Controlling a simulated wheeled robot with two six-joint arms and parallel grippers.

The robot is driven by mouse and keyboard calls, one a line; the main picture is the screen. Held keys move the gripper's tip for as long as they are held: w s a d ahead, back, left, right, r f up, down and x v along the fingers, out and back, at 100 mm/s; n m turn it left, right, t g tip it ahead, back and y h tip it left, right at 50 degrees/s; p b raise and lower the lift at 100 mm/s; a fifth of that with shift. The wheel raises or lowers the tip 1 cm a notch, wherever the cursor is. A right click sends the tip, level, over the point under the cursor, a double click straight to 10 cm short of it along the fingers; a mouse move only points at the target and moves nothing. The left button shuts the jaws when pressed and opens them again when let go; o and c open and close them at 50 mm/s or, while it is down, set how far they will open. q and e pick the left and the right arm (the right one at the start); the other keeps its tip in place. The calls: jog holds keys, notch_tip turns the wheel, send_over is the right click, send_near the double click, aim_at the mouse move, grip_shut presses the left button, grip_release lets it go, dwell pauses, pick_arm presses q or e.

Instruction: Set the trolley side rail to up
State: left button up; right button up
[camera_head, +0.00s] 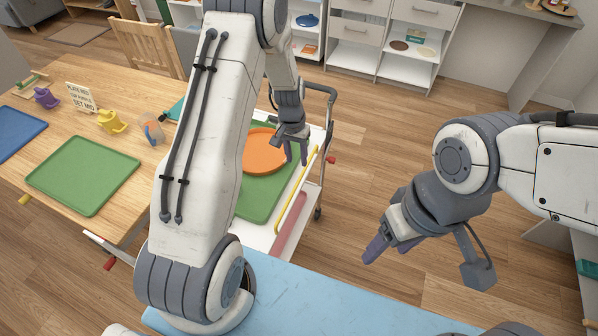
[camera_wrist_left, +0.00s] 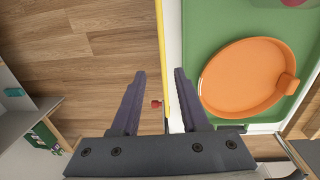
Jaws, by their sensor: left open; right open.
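The white trolley (camera_head: 258,238) stands right of the wooden table. Its yellow side rail (camera_head: 297,190) runs along the trolley's right long side; how high it sits is hard to tell. In the left wrist view the yellow rail (camera_wrist_left: 161,35) passes between my left gripper's fingers. My left gripper (camera_head: 296,157) is open, over the far part of that side, and also shows in the left wrist view (camera_wrist_left: 160,72); contact cannot be told. A red knob (camera_head: 331,160) is at the trolley's far right corner. My right gripper (camera_head: 376,250) is open and empty, apart from the trolley.
On the trolley lies a green tray (camera_head: 262,200) with an orange plate (camera_head: 262,152). A light-blue surface (camera_head: 300,305) is in front. Floor right of the trolley is clear.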

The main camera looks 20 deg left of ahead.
aim_at(299, 182)
pick_arm(q)
jog(key=f, duration=0.3)
jog(key=f+p, duration=0.1)
jog(key=f, duration=0.2)
jog(key=d+f+p, duration=0.1)
jog(key=f, duration=0.3)
jog(key=shift+c, duration=0.3)
grip_shut()
jog(key=a+h+b, duration=0.1)
jog(key=b, duration=0.2)
jog(key=shift+f, duration=0.3)
jog(key=shift+a+b, duration=0.1)
jog(key=shift+b, duration=0.35)
jog(key=shift+r+h, duration=0.25)
jog(key=shift+h, duration=0.05)
